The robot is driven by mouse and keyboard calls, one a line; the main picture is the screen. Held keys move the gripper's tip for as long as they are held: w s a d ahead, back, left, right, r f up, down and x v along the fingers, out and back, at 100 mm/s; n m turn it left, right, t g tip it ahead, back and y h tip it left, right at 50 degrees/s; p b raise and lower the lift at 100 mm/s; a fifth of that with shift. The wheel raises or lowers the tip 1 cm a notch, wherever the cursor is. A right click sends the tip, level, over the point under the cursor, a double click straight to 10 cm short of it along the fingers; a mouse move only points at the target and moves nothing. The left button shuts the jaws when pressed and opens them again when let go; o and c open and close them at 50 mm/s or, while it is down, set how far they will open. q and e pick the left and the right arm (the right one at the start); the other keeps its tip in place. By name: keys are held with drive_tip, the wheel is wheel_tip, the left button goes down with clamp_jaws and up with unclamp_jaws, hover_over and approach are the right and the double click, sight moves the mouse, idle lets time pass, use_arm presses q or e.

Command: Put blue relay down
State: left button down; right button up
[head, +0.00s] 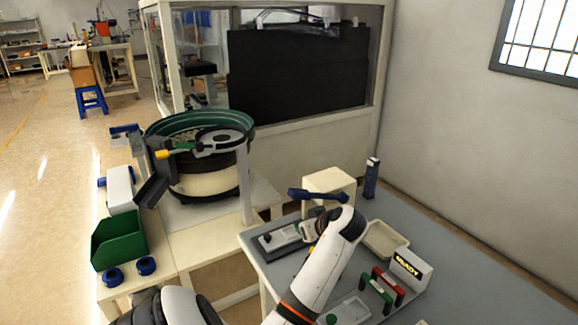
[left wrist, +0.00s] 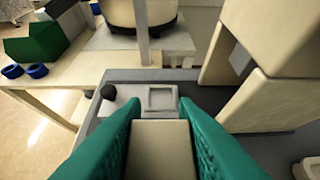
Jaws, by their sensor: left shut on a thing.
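My left gripper (head: 303,231) is over the grey fixture (head: 262,249) near the table's left edge. In the left wrist view its teal fingers (left wrist: 160,138) are shut on a pale block (left wrist: 160,150). I see no blue on this block, so I cannot tell its colour as a relay from here. The fixture's pale plate with a square recess (left wrist: 161,98) lies just beyond the block. A dark round knob (left wrist: 108,92) stands left of the recess. Whether the block touches the fixture is hidden. My right gripper is not in view.
A cream box (head: 330,181) stands close behind the gripper. A dark blue bar (head: 318,195) shows before it. A shallow tray (head: 384,240), red and green handles and a READY box (head: 410,268) lie right of my arm. A bowl feeder (head: 205,180) stands left.

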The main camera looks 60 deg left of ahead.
use_arm(q)
hover_over(288, 230)
drive_tip(key=d, duration=0.3)
wheel_tip(288, 230, down, 4)
drive_tip(key=shift+r, duration=0.25)
drive_tip(key=shift+x, duration=1.9)
drive_tip(key=shift+f, duration=0.15)
drive_tip(key=c, duration=1.1)
unclamp_jaws()
drive_tip(key=shift+c, duration=0.2)
